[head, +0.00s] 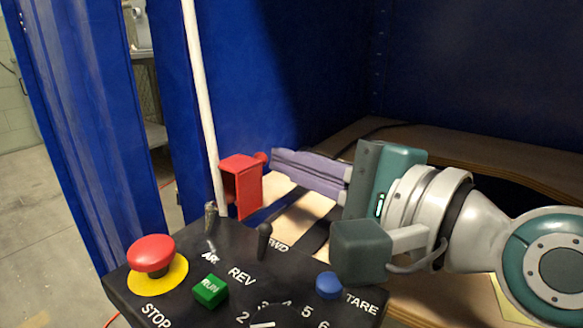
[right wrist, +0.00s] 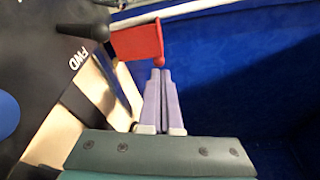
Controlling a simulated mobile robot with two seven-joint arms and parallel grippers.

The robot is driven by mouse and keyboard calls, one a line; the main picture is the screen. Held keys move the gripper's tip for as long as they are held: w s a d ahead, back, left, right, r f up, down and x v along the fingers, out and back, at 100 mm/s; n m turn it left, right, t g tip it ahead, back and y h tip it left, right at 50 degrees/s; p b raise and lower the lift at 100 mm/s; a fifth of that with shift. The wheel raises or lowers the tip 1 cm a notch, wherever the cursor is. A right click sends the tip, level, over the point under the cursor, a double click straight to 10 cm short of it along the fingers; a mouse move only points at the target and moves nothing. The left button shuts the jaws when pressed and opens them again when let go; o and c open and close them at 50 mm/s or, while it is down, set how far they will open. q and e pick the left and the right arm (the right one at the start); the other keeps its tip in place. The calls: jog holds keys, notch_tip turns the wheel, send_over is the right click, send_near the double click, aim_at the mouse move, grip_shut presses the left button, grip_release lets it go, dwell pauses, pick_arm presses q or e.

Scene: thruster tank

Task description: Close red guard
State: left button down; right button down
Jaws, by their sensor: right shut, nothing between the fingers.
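The red guard (head: 243,186) stands raised at the back edge of the black control panel, behind the toggle switch marked ARM (head: 211,216). It has a small round red knob on its upper right corner. In the right wrist view the red guard (right wrist: 138,42) is just beyond the fingertips, with its knob close to them. My right gripper (head: 274,160) is shut and empty, its lilac fingers pointing left at the knob. In the right wrist view the right gripper (right wrist: 160,72) has both fingers together. I cannot tell whether they touch the knob. My left gripper is not in view.
The panel carries a red STOP button (head: 151,254), a green RUN button (head: 210,290), a FWD/REV toggle (head: 264,240), a blue TARE button (head: 329,285) and a dial. A white pole (head: 202,100) rises behind the guard. Blue walls stand behind.

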jog(key=n, duration=0.1)
jog(key=s+a+r+n+p, duration=0.1)
jog(key=n, duration=0.1)
jog(key=shift+s+r+t, duration=0.15)
jog(key=shift+r+t, duration=0.15)
jog(key=shift+t, duration=0.1)
jog(key=s+a+n+p, duration=0.1)
jog(key=s+a+n+y+p, duration=0.1)
jog(key=n, duration=0.1)
jog(key=s+r+n+p, duration=0.1)
jog(key=s+n, duration=0.1)
jog(key=shift+a+r+y, duration=0.1)
jog(key=shift+a+y, duration=0.2)
jog(key=shift+a, duration=0.1)
jog(key=shift+s+a+t, duration=0.3)
jog(key=shift+s, duration=0.1)
jog(key=shift+s+a+f+p, duration=0.3)
jog(key=shift+s+a+p, duration=0.15)
jog(key=shift+s, duration=0.1)
jog(key=shift+s+f, duration=0.1)
